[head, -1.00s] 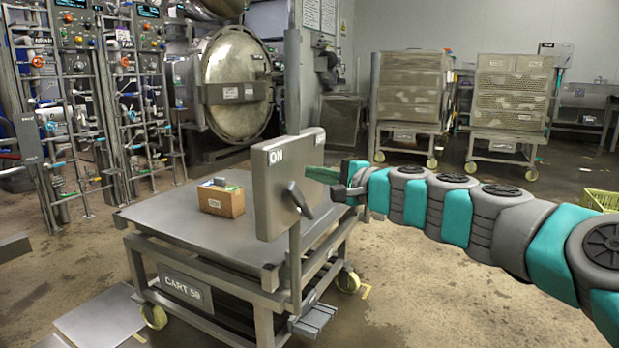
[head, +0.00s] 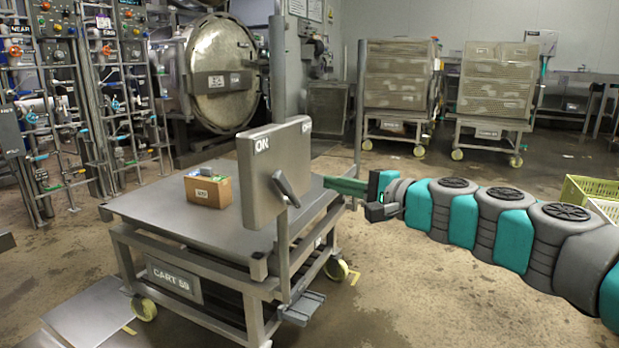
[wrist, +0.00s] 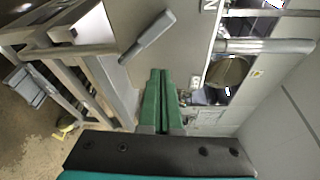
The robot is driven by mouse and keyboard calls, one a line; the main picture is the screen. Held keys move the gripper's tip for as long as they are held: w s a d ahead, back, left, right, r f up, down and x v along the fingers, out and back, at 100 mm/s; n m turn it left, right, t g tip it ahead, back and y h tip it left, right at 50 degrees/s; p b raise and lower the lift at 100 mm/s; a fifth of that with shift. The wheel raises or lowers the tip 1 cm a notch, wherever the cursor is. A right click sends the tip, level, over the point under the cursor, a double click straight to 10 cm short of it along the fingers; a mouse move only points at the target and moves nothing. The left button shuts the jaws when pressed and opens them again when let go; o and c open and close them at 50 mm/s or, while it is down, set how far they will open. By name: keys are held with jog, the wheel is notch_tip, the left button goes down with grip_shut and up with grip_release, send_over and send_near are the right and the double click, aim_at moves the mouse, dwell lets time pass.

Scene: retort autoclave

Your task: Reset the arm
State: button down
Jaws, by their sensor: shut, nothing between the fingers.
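My gripper (head: 345,186) reaches in from the right in the head view, just right of the grey switch box (head: 275,175) marked ON. In the wrist view my gripper (wrist: 160,100) shows its two green fingers lying together, shut and empty. The grey lever handle (head: 287,188) on the side of the box is apart from the fingers. In the wrist view the lever (wrist: 148,37) lies beyond the fingertips, on the box face.
The box stands on a post at the edge of the cart (head: 160,222) labelled CART 59, which carries a cardboard box (head: 208,190). A round autoclave door (head: 222,73) is behind. Two racks on wheels (head: 398,75) stand at the back. A yellow-green crate (head: 590,188) is at right.

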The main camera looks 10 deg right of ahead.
jog(key=s+a+f+n+g+h+p, duration=0.1)
jog(key=s+a+f+n+g+p, duration=0.1)
jog(key=s+a+f+n+g, duration=0.45)
jog(key=s+a+f+n+g+h+p, duration=0.1)
jog(key=s+a+f+n+g+p, duration=0.25)
jog(key=s+a, duration=0.55)
jog(key=s+d+f+n+g+h+p, duration=0.1)
jog(key=s+d+f+g+h, duration=0.2)
jog(key=s+d, duration=0.4)
jog(key=s+d+f+n+g+h+p, duration=0.1)
jog(key=s+d+f+h, duration=0.4)
jog(key=s, duration=0.9)
jog(key=shift+d+f+g+p, duration=0.6)
jog(key=shift+d+g+p, duration=0.05)
jog(key=shift+d+g, duration=0.25)
jog(key=shift+s, duration=0.1)
